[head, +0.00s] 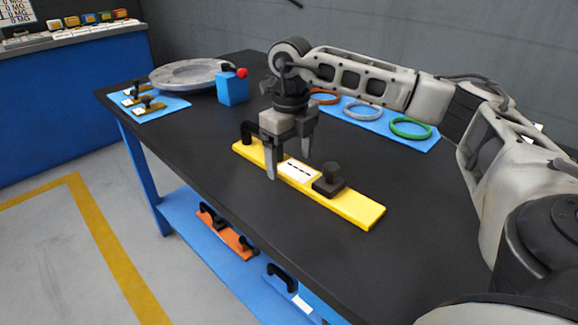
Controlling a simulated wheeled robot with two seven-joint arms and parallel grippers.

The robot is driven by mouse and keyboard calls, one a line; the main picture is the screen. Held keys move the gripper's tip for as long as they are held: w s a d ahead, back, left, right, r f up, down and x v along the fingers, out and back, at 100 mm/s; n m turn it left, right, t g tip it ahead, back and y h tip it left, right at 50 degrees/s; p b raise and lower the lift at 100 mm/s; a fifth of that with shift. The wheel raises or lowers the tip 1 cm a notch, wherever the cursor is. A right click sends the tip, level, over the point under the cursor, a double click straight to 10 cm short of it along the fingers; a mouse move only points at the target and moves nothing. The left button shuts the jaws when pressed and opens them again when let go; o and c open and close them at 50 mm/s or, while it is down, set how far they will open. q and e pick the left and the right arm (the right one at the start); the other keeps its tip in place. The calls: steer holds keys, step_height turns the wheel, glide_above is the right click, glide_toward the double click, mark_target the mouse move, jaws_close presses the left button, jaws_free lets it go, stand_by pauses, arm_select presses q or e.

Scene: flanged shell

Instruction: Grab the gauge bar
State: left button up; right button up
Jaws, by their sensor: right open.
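A long yellow bar (357,208), which looks like the gauge bar, lies flat on the dark tabletop. It has a black handle at its far left end, a white label in the middle and a black block with a knob toward its near right end. My right gripper (289,167) points down over the middle of the bar, close to the label. Its two fingers are apart with nothing between them. Whether the fingertips touch the bar I cannot tell. The gripper hides part of the bar between handle and label. My left gripper is not in view.
A blue mat (375,119) with orange, grey and green rings lies behind my right arm. A round metal flange (187,74), a blue block (232,90) with a red knob and small clamps stand far left. An orange bar (226,234) sits on the lower shelf. The front tabletop is clear.

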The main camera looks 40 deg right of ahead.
steer(key=shift+f, duration=0.65)
steer(key=shift+r, duration=0.1)
steer(key=c, duration=1.6)
